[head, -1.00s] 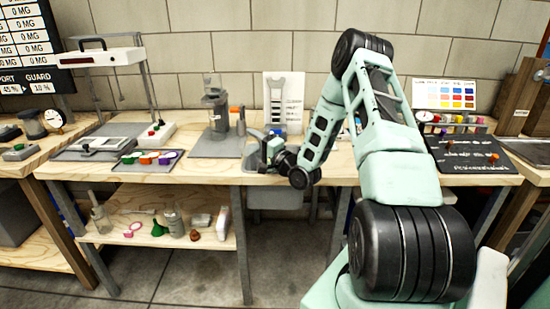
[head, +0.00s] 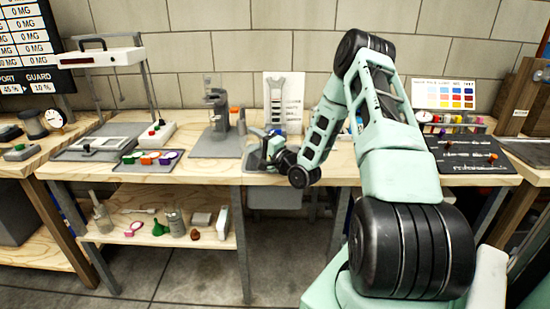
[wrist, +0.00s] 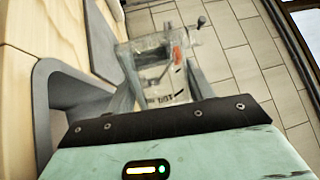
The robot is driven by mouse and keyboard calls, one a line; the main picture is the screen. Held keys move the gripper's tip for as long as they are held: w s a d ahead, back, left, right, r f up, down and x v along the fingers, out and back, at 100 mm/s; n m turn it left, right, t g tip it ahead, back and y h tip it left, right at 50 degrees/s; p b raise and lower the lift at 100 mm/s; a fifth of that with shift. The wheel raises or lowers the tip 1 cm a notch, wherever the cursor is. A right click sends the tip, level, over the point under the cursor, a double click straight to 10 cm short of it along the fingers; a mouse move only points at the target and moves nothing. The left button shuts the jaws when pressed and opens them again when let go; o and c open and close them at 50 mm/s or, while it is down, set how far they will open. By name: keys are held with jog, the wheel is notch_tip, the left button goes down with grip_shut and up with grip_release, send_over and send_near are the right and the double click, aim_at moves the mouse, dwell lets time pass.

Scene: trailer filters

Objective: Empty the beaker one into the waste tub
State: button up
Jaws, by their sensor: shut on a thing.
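In the wrist view my gripper (wrist: 163,88) is shut on a clear beaker (wrist: 160,68) with dark printed marks and an orange-red patch. The beaker looks tilted in this view; its contents cannot be made out. In the head view my gripper (head: 270,150) is low over the bench's front edge, and the beaker cannot be told apart there. A grey tub (head: 274,198), likely the waste tub, hangs below the bench edge under my gripper. A grey curved piece (wrist: 62,88) lies left of the beaker in the wrist view; I cannot tell whether it is the tub.
A grey stand (head: 215,110) on a grey base is left of my gripper. A tray with coloured pieces (head: 150,157) lies farther left. A white chart (head: 285,100) stands behind. A black board (head: 470,155) is at right. The lower shelf (head: 120,238) holds several small items.

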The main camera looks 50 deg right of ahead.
jog(key=shift+d+f+m+h+p, duration=0.1)
jog(key=shift+d+m+h+p, duration=0.1)
jog(key=shift+m, duration=0.4)
jog(key=shift+d+m+h+p, duration=0.1)
jog(key=shift+m+p, duration=0.05)
jog(key=shift+m, duration=0.45)
dwell(0.5)
jog(key=shift+d+r+m+h+p, duration=0.3)
jog(key=shift+r+m+h+p, duration=0.15)
jog(key=shift+m+p, duration=0.45)
dwell(0.4)
jog(key=shift+s+d+f+m+h, duration=0.1)
jog(key=shift+d+f+m+h, duration=0.25)
jog(key=shift+m, duration=0.75)
jog(key=shift+d+f+m+h, duration=0.1)
jog(key=shift+d+f+m, duration=0.35)
jog(key=shift+m, duration=0.65)
dwell(0.6)
jog(key=shift+d+r+m+p, duration=0.4)
jog(key=shift+d+m+p, duration=0.2)
jog(key=shift+m, duration=0.4)
dwell(1.1)
